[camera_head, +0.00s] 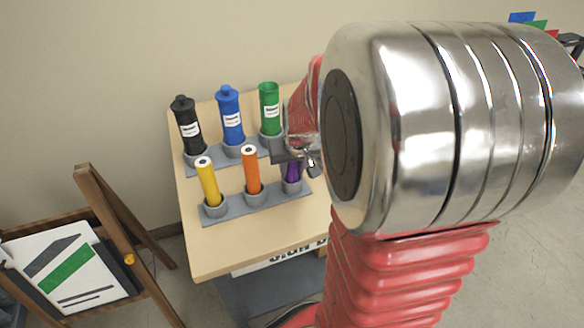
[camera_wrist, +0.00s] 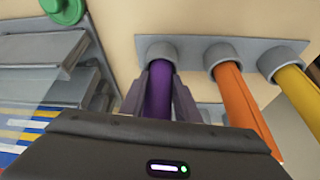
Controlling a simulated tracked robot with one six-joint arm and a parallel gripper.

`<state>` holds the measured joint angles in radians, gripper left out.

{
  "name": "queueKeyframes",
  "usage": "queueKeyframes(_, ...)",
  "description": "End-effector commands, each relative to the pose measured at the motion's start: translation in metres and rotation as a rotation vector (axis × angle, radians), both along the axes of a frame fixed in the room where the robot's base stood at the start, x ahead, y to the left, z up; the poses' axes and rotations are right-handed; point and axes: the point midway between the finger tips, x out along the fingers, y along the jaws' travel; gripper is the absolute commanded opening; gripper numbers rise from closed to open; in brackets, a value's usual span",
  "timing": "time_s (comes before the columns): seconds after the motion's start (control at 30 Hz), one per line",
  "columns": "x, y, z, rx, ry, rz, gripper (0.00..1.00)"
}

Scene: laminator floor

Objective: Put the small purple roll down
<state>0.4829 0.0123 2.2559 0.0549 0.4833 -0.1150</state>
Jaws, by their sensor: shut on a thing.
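The small purple roll (camera_head: 292,170) stands at the right end of the front grey holder strip (camera_head: 232,211) on the wooden table. My gripper (camera_head: 299,158) is shut on it; the arm hides its upper part in the head view. In the wrist view the purple roll (camera_wrist: 159,96) is between the two fingers of my gripper (camera_wrist: 160,100). Its far end meets the round grey cup (camera_wrist: 162,50) and appears to be in it. How deep it sits is hidden.
An orange roll (camera_head: 252,170) and a yellow roll (camera_head: 208,182) stand in neighbouring cups. Black (camera_head: 187,128), blue (camera_head: 230,115) and green (camera_head: 269,107) tubes stand in the back row. A wooden easel (camera_head: 110,215) stands left of the table (camera_head: 205,258).

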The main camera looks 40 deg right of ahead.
Motion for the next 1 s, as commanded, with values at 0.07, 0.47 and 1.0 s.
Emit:
queueKeyframes(0.07,0.0004,0.0000,-0.0008,-0.001,-0.002,0.000,0.01)
queueKeyframes(0.47,0.0006,0.0001,-0.0026,-0.001,-0.002,0.001,0.35)
queueKeyframes(1.0,0.0001,0.0004,0.0013,-0.001,-0.002,0.001,0.48)
